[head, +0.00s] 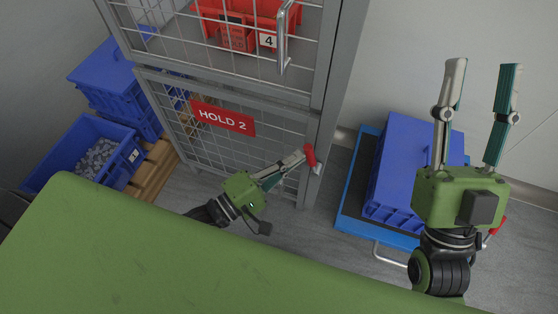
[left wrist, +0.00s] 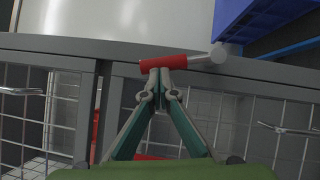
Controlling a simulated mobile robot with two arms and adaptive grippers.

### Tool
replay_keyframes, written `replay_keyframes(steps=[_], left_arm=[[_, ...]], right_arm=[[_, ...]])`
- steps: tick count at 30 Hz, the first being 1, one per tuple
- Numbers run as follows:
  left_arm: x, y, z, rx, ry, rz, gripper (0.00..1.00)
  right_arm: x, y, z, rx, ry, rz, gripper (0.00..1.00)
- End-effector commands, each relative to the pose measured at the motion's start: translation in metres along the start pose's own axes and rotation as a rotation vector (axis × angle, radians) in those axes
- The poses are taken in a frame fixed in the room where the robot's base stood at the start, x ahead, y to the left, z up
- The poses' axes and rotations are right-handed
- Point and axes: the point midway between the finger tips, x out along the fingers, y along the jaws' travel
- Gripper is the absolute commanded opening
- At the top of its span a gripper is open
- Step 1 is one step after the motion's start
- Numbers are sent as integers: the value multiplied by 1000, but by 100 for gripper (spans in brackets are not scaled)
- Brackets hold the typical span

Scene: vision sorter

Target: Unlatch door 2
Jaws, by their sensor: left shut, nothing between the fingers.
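Door 2, a grey wire-mesh door (head: 240,98), sits in the lower part of the cage and carries a red "HOLD 2" sign (head: 222,117). It looks closed against its frame. Its latch has a red handle (head: 310,156) on the right post, pointing up in the head view; the red handle (left wrist: 178,62) also shows in the left wrist view, with its grey pivot to the right. My left gripper (head: 301,156) is shut and empty, its fingertips (left wrist: 163,76) at the red handle, seemingly touching it. My right gripper (head: 483,64) is open and empty, away to the right.
Above is another mesh door with a metal handle (head: 284,40), a "4" label and red bins (head: 235,35) behind it. Blue crates (head: 107,85) stand at left on a pallet. A blue crate on a cart (head: 390,165) stands right of the cage. Grey floor shows between.

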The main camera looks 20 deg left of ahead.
Motion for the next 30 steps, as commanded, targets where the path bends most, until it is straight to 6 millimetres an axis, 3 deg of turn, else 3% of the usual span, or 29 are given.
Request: replay_keyframes(steps=[6, 12, 21, 30], left_arm=[[4, 5, 4, 11, 1, -6, 0], [6, 6, 7, 9, 1, -4, 0], [7, 6, 9, 9, 1, -3, 0], [8, 6, 10, 10, 1, -2, 0]], right_arm=[[-5, 6, 56, -13, -278, 11, 40], [-18, 11, 90, -21, -448, 19, 40], [-33, 15, 113, -25, -574, 26, 40], [-36, 15, 117, -25, -595, 27, 40]])
